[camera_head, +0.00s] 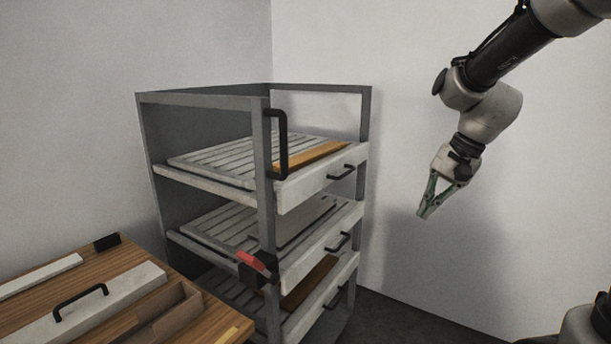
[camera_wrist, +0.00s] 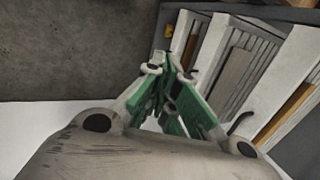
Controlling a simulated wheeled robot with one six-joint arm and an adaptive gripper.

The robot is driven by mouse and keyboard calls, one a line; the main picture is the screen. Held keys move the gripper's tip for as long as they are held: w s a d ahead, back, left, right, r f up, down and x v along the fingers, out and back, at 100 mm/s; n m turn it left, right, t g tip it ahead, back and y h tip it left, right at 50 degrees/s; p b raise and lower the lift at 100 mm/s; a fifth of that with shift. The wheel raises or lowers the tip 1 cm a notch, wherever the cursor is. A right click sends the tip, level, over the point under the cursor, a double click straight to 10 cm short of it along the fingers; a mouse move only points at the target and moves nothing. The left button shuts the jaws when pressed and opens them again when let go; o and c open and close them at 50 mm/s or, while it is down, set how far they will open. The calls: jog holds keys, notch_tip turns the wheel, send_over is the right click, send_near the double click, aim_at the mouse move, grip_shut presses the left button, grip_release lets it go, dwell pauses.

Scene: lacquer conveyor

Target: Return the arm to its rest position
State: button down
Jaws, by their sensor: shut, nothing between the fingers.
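My gripper (camera_head: 424,212) hangs at the end of my arm in the upper right of the head view, in the air to the right of the rack. Its green fingers point down and to the left. In the wrist view its fingers (camera_wrist: 172,68) come together at the tips, with nothing between them. My arm comes in from the upper right corner, and its wrist is bent downward. The gripper touches nothing.
A grey rack (camera_head: 262,125) holds slatted drawers with black handles; boards lie on some. A red-handled latch (camera_head: 251,262) is on its front post. A wooden table (camera_head: 216,325) with a handled white panel (camera_head: 100,305) stands lower left. Space around my arm is clear before the wall.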

jog(key=s+d+r+n+t+h, duration=0.1)
jog(key=s+d+r+n, duration=0.1)
jog(key=s, duration=0.7)
jog(key=s+d+r+n+t+h, duration=0.1)
jog(key=s+d+r+n+h, duration=0.1)
jog(key=s+d+n, duration=0.3)
jog(key=s+d, duration=0.2)
jog(key=s, duration=0.2)
jog(key=shift+s+h, duration=0.3)
jog(key=shift+s, duration=0.1)
